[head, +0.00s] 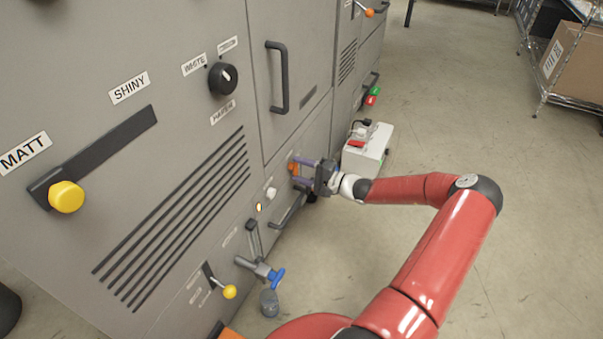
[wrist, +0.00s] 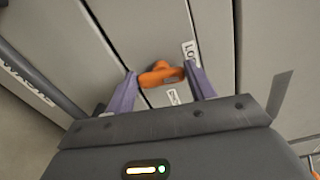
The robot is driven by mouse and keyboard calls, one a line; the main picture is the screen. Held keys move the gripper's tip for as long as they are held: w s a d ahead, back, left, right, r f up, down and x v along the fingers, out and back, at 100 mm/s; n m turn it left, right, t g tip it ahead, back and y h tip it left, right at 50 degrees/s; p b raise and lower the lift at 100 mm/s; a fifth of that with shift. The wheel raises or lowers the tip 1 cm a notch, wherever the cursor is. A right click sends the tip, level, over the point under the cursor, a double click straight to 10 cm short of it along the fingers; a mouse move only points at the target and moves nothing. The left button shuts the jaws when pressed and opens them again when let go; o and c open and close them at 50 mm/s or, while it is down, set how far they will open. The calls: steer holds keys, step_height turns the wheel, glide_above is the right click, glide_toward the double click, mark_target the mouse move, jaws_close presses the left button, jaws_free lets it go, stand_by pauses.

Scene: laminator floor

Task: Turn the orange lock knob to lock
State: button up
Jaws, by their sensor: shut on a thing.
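The orange lock knob (wrist: 160,74) sits on the grey cabinet front, between the two purple fingers of my gripper (wrist: 161,88) in the wrist view. The fingers are shut on the knob, one on each side. A small label starting with "LO" stands just to the right of the knob, and another small label lies below it. In the head view my gripper (head: 303,173) reaches the lower cabinet panel, and the orange knob (head: 292,168) shows partly at the fingertips. The knob's exact angle is hard to read.
A dark bar handle (head: 288,212) is just below my gripper. A white box (head: 366,150) with a red part on top stands close behind it. Open floor (head: 540,220) lies to the right.

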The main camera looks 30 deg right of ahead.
steer(key=shift+f+n+b, duration=0.1)
steer(key=shift+n+b, duration=0.2)
steer(key=shift+n, duration=0.5)
steer(key=o, duration=1)
steer(key=v, duration=0.7)
steer(key=shift+s+d, duration=0.25)
steer(key=shift+s, duration=0.1)
